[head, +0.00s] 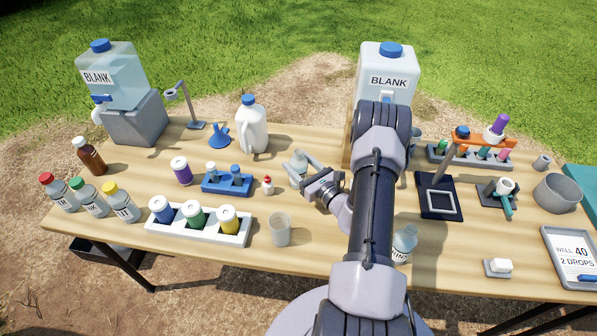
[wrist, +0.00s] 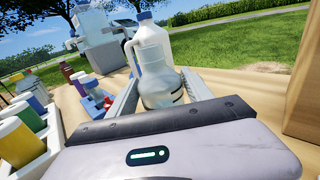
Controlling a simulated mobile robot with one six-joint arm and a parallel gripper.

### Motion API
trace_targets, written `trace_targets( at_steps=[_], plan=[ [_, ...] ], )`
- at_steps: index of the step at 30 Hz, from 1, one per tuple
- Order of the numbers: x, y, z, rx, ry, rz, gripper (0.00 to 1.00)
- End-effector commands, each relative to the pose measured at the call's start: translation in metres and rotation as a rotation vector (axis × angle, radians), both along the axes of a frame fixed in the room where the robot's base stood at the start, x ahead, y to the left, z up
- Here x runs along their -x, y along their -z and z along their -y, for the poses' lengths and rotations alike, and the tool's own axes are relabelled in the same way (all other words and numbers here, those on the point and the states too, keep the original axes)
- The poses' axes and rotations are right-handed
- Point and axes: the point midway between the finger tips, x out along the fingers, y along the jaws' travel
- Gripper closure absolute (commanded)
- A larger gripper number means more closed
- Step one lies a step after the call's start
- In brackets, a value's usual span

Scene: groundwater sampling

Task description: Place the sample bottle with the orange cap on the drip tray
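My gripper (head: 302,166) is low over the middle of the table. Its fingers are spread apart in the wrist view (wrist: 160,82). A small clear, pale bottle-like vessel (wrist: 161,92) with a dark band shows between or just beyond the fingertips. It also shows at the gripper in the head view (head: 297,159). I cannot tell whether the fingers touch it. No orange cap is clearly visible on any bottle. I cannot identify the drip tray with certainty; a dark flat tray (head: 433,206) with a pale square frame lies right of my arm.
A white jug (head: 252,131) with a blue cap stands behind the gripper. A plastic cup (head: 280,231) and a white rack (head: 200,233) of capped bottles stand nearer. A labelled bottle (head: 403,246) is partly behind my arm. A large "BLANK" container (head: 387,68) stands at the back.

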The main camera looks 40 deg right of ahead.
Motion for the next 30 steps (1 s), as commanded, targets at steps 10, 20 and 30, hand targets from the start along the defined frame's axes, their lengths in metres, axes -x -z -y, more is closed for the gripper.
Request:
trace_targets(
  at_steps=[10, 20, 30],
  plan=[
    [0.000, 0.000, 0.000, 0.000, 0.000, 0.000, 1.00],
    [0.000, -0.018, 0.000, 0.000, 0.000, 0.000, 1.00],
    [0.040, -0.041, -0.019, -0.005, 0.003, -0.003, 1.00]
  ],
)
